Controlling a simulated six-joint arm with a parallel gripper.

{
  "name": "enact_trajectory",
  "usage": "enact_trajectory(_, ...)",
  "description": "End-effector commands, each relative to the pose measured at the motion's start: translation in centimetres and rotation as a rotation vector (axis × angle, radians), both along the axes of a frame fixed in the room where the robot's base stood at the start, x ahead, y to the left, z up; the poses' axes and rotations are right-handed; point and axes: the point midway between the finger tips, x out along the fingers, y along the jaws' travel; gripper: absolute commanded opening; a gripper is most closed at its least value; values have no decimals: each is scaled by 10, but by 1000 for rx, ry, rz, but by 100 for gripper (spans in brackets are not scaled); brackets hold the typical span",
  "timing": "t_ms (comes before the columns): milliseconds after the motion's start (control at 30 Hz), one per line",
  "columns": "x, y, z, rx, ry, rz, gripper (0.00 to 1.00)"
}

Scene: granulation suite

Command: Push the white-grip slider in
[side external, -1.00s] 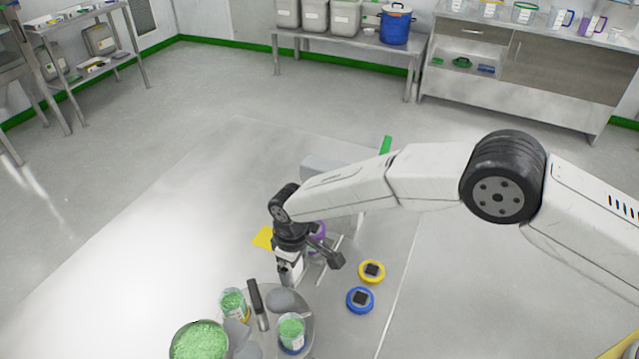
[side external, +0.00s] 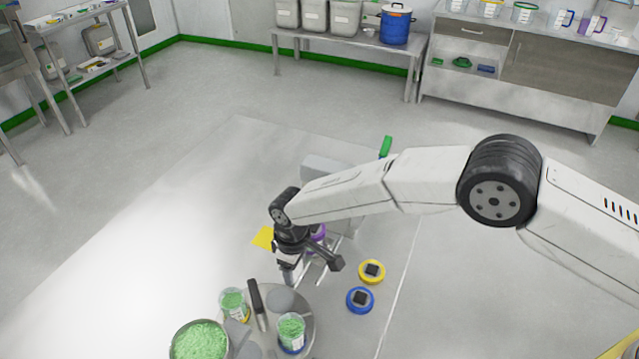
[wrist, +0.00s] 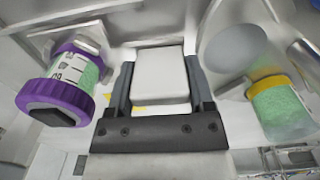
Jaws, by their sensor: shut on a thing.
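The slider's white grip (wrist: 160,76) shows as a pale block in the middle of the wrist view. My gripper (wrist: 159,63) is shut on it, with one dark finger along each side. In the side view my gripper (side external: 287,272) points down just behind the round table with the green-filled containers. There the grip is mostly hidden by my wrist and fingers, and I cannot tell how far the slider is in.
A purple-ringed container (wrist: 62,88) lies left of my gripper and a yellow-ringed one (wrist: 280,105) right in the wrist view. The round table (side external: 306,318) holds green-filled containers. Yellow (side external: 371,271) and blue (side external: 360,300) discs lie to the right.

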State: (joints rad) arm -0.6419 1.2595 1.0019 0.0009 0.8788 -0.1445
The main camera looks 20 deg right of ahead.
Motion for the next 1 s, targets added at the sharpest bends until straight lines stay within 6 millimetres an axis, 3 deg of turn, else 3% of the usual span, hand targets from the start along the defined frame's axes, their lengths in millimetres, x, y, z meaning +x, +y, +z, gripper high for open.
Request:
enact_trajectory(600, 82, -81, 0, -1, -2, -4, 0)
enact_trajectory(1000, 90, -90, 1, -1, -4, -3, 0)
